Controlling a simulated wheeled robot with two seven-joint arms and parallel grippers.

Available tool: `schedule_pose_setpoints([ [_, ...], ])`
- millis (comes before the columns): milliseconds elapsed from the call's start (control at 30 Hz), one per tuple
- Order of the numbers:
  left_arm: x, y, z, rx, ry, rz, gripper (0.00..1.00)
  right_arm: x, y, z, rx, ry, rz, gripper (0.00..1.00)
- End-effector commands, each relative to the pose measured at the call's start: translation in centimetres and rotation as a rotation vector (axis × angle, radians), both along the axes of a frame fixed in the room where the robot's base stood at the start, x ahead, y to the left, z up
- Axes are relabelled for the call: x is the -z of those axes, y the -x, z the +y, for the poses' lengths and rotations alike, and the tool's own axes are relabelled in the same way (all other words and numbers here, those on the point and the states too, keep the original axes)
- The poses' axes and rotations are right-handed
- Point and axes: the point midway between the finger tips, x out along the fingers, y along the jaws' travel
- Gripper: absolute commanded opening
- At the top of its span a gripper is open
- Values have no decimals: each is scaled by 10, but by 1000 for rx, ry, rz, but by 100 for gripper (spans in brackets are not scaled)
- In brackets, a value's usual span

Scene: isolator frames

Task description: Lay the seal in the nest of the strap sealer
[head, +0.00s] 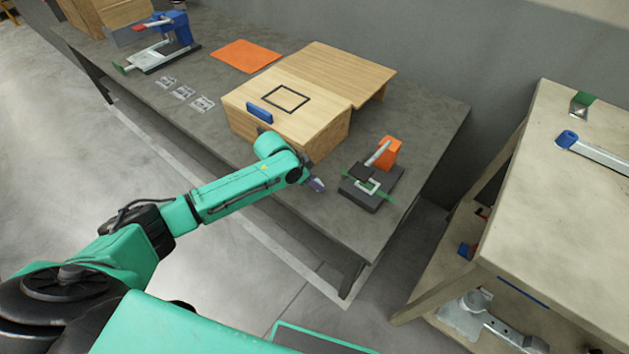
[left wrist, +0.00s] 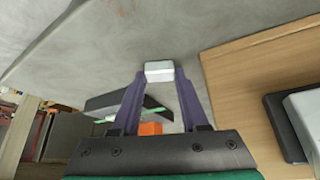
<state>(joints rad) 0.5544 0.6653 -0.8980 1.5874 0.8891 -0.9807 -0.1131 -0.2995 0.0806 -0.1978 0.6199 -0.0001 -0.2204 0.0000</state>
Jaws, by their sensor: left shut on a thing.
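My left gripper (head: 316,185) is at the table's front edge, left of the strap sealer. In the left wrist view its two purple fingers (left wrist: 160,84) are shut on a small silver-grey seal (left wrist: 158,70) at their tips. The strap sealer (head: 363,194) has a dark base, an orange block, a grey lever and a green strap across it. It also shows in the left wrist view (left wrist: 151,128), partly hidden behind the fingers. The seal is apart from it. The nest is too small to make out clearly. My right gripper is not in view.
A wooden box (head: 325,148) with a blue handle stands close behind my left gripper. Several small metal pieces (head: 203,104), an orange mat (head: 246,55) and a blue device (head: 180,28) are farther left. A beige bench (head: 570,220) stands at right.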

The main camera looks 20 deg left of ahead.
Motion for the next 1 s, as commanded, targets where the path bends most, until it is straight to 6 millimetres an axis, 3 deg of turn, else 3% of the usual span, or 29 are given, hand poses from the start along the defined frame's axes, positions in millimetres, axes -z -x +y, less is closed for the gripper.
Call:
schedule_pose_setpoints([
  [33, 1, 1, 0, 0, -1, 1, 0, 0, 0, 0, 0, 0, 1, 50],
  [67, 1, 1, 0, 0, -1, 3, 48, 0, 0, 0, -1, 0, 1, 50],
  [133, 1, 1, 0, 0, -1, 3, 74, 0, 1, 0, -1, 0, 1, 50],
  [567, -8, 3, 3, -1, 0, 0, 74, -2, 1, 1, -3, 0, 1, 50],
  [1000, -82, 33, 33, 0, -3, 0, 74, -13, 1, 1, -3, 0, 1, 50],
])
